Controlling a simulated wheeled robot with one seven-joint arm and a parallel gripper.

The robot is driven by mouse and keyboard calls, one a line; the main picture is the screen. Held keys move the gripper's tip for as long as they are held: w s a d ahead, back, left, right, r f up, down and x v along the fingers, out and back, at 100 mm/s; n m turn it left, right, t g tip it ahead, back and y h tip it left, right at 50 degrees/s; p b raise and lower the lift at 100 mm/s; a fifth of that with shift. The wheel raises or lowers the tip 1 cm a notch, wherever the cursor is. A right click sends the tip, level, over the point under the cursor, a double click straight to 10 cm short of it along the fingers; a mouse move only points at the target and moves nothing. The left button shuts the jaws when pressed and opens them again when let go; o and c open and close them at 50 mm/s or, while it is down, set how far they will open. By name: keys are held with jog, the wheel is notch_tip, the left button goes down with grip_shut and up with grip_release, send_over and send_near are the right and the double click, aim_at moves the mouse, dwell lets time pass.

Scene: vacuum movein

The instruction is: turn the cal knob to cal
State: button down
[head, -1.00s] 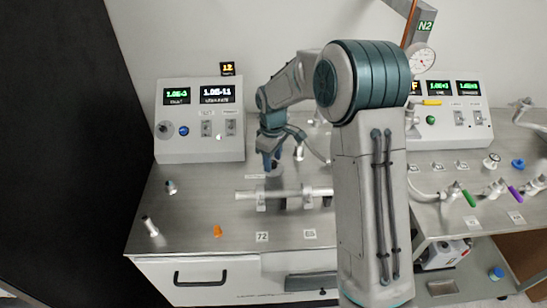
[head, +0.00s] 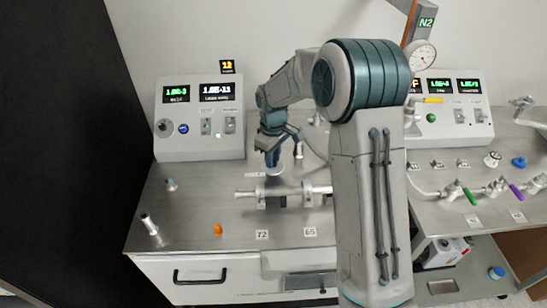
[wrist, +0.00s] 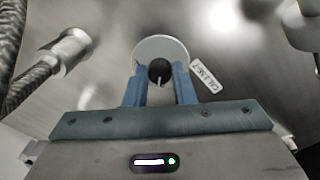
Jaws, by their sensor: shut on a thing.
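In the head view my gripper (head: 272,157) points down at the pale disc (head: 274,170), and the knob is hidden there.
A horizontal metal tube on supports (head: 275,192) lies just in front of my gripper. A grey control box with displays (head: 199,118) stands at the back left. A metal fitting (wrist: 68,47) is left of the fingers in the wrist view. Bare bench (head: 190,215) lies at front left.

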jog(key=m+b, duration=0.1)
jog(key=m, duration=0.3)
jog(key=shift+b, duration=0.35)
jog(key=m+b, duration=0.1)
jog(key=m, duration=0.3)
jog(key=shift+m, duration=0.4)
jog(key=m, duration=0.4)
jog(key=shift+m, duration=0.3)
jog(key=shift+r+m+b, duration=0.1)
jog(key=shift+m+b, duration=0.2)
jog(key=shift+m, duration=1.3)
jog(key=c, duration=1.2)
grip_release()
notch_tip(320, 180, up, 14)
